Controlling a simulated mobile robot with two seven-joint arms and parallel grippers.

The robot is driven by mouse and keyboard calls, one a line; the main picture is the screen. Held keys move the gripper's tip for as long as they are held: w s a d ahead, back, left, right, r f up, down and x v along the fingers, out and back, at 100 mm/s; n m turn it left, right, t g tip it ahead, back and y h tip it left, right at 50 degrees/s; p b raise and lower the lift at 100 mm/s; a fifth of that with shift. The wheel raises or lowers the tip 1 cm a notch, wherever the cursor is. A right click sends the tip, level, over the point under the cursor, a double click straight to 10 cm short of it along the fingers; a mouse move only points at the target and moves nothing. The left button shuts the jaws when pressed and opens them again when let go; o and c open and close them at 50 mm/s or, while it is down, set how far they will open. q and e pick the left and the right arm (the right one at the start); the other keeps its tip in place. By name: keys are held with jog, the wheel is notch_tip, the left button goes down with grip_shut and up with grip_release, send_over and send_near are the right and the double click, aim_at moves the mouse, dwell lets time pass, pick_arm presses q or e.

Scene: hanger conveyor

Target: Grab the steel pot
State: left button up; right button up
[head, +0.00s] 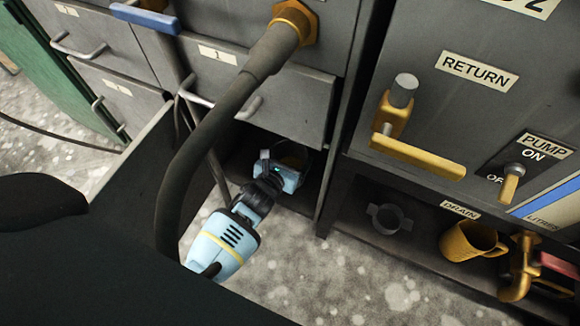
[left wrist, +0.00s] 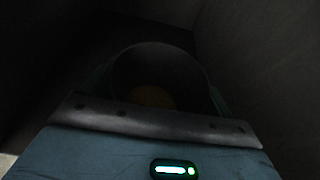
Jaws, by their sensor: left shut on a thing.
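The steel pot shows in the left wrist view as a dark round vessel (left wrist: 160,65), with something dull yellow low inside it. In the head view the pot (head: 292,157) is a dark shape in the shadowed open compartment under the drawers, mostly hidden. My left gripper (head: 286,172) reaches into this compartment and is shut on the pot, with its fingers along the pot's sides. It also shows in the left wrist view (left wrist: 158,105). The picture is too dark to tell whether the pot touches the floor of the compartment. My right gripper is out of view.
A thick hose (head: 215,125) hangs down in front of the drawers, close to my left arm. The compartment walls are near the gripper. To the right, a lower shelf holds a yellow mug (head: 468,241) and a dark round fitting (head: 388,217). Speckled floor (head: 345,280) lies clear in front.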

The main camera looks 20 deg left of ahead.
pick_arm(q)
jog(key=shift+c, duration=0.4)
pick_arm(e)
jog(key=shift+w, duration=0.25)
